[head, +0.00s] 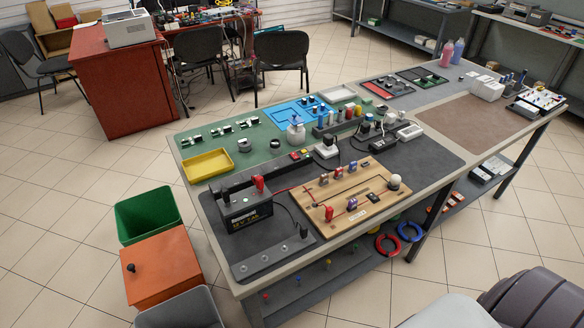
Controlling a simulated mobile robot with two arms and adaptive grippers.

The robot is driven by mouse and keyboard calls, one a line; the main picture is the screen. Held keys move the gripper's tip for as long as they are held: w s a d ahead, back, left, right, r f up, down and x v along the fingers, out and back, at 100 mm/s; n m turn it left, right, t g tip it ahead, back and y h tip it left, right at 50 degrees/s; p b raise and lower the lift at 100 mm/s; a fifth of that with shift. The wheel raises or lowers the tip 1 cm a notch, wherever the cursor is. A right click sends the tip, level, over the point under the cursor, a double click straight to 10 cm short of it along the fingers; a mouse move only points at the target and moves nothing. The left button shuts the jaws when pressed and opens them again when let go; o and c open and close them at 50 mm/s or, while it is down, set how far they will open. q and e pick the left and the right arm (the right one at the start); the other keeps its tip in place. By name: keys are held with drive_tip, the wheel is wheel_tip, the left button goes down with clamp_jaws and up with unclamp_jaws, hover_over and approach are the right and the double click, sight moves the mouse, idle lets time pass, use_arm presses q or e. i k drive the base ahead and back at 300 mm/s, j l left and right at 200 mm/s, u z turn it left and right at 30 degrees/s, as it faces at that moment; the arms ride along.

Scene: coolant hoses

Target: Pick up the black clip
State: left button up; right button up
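A red clip (259,184) sits on top of the dark battery (246,214) at the left end of the workbench. A small black piece (303,231) stands at the right end of a grey metal strip in front of the battery. It may be the black clip, but it is too small to be sure. A thin dark cable seems to run from the battery towards it. Neither of my grippers shows in the head view.
A wooden board (333,222) with wired parts lies right of the battery. A yellow tray (207,165) lies behind. Green (148,214) and orange (163,269) bins stand on the floor left of the bench.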

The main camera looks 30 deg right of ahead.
sight(304, 229)
drive_tip(key=k+z, duration=0.1)
drive_tip(key=z, duration=0.85)
